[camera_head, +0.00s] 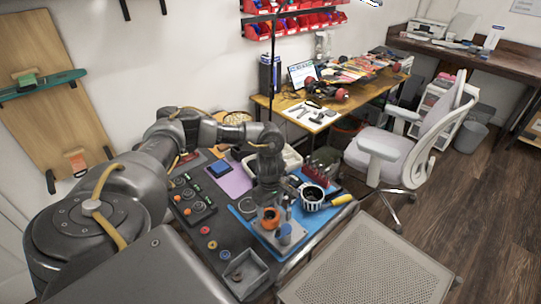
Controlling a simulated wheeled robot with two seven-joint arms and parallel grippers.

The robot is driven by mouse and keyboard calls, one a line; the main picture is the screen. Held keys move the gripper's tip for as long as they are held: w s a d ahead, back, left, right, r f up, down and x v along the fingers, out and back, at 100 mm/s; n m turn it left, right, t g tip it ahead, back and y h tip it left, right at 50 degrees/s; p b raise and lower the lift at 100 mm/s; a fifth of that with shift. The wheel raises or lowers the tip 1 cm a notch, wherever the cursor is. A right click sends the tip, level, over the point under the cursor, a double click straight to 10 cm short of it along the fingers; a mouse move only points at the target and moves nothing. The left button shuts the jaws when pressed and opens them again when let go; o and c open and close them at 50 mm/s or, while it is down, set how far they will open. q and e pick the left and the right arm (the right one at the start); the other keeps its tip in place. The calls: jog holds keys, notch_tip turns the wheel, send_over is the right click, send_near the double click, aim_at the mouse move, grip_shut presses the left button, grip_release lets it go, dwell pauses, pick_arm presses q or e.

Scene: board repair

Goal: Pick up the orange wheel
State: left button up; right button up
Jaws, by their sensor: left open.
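The orange wheel (270,216) appears as a small orange ring with a dark centre on the blue mat (249,215) near the front of the workbench. My left gripper (268,196) points down just above and behind it, at the mat's left part. The gripper is open, with nothing seen between its fingers. The fingertips are small and dark here, so I cannot tell whether they touch the wheel. My right gripper is not in view.
A grey tray (245,274) holds small parts at the front. A mesh-topped surface (365,273) lies to the right, with a chair (385,150) beyond.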

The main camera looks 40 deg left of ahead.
aim_at(271, 219)
pick_arm(q)
jog(key=shift+f, duration=0.5)
jog(key=shift+d+f+p, duration=0.1)
jog(key=shift+f+p, duration=0.2)
jog(key=shift+p, duration=0.2)
notch_tip(271, 219, down, 4)
jog(key=shift+d+r+p, duration=0.1)
jog(key=shift+r+p, duration=0.05)
jog(key=shift+p, duration=0.55)
jog(key=shift+w+f, duration=0.1)
jog(key=shift+f, duration=0.25)
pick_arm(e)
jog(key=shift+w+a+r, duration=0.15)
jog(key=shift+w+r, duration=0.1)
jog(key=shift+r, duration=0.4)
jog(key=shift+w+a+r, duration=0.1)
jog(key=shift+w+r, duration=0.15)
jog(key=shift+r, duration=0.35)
pick_arm(q)
jog(key=c, duration=0.7)
